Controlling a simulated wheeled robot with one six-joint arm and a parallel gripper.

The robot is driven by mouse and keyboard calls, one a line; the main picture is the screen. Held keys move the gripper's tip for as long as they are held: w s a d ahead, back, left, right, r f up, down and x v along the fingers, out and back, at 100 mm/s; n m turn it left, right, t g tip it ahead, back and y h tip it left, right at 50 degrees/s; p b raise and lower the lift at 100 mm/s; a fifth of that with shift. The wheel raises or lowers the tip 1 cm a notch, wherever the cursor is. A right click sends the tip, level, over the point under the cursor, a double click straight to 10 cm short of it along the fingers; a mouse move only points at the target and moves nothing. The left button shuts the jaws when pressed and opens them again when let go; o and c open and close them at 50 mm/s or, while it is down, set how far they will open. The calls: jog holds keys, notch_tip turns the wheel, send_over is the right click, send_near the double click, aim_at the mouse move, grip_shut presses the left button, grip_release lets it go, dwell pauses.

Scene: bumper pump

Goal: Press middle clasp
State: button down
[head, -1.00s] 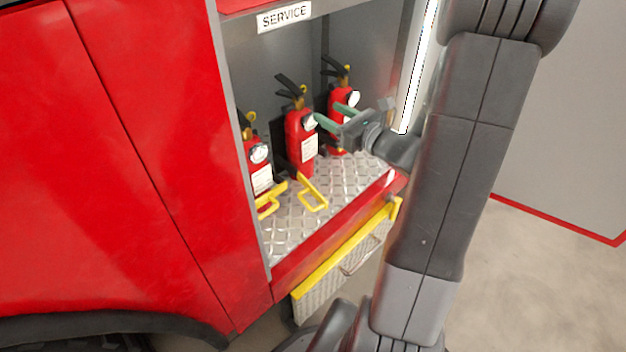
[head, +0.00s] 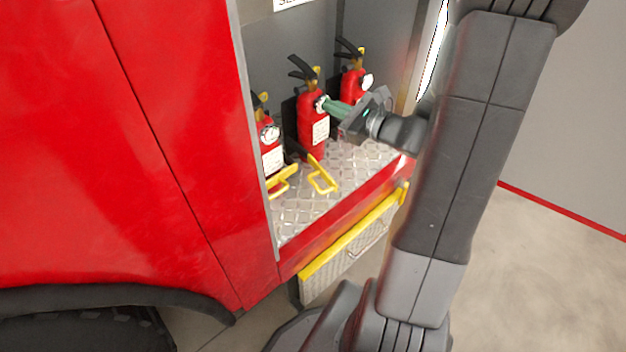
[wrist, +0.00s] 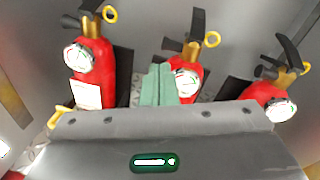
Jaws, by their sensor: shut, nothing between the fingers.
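Three red fire extinguishers stand in the service compartment; the middle one (head: 312,125) has a white gauge and a black handle, and also shows in the wrist view (wrist: 188,78). The middle yellow clasp (head: 322,181) is a loop hinged low at that extinguisher's front, swung outward over the floor plate. In the wrist view I cannot make it out. My gripper (head: 328,105) is shut and empty, its green fingers together. The fingertips are at gauge height in front of the middle extinguisher, above the clasp; I cannot tell whether they touch it. The fingers (wrist: 157,84) partly cover that extinguisher.
The left extinguisher (head: 270,150) has its own yellow clasp (head: 282,181). The right extinguisher (head: 353,86) stands behind my gripper. The diamond-plate floor (head: 300,210) is clear in front. A yellow-edged step (head: 345,252) hangs below. The red truck panel (head: 185,160) bounds the left side.

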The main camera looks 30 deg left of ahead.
jog(key=s+f+m+g+h+p, duration=0.1)
jog(key=s+f+m+g+h, duration=0.1)
jog(key=s+f+m+h, duration=0.2)
jog(key=s+f+m+g+h+p, duration=0.1)
jog(key=s+f+m+g+h, duration=0.2)
jog(key=s+m+h, duration=0.3)
jog(key=m+h, duration=0.5)
jog(key=m, duration=0.9)
jog(key=shift+s+a+f+m+g, duration=0.2)
jog(key=shift+f+m+g, duration=0.1)
jog(key=shift+f+m, duration=0.1)
jog(key=b+x, duration=0.1)
jog(key=x, duration=0.9)
jog(key=shift+s+d+f, duration=0.1)
jog(key=shift+s+f, duration=0.05)
jog(key=shift+f, duration=0.1)
jog(key=w, duration=0.1)
jog(key=w+d+r, duration=0.1)
jog(key=shift+w, duration=0.25)
jog(key=shift+w+d+r, duration=0.15)
jog(key=shift+w+d, duration=0.2)
jog(key=shift+w, duration=0.25)
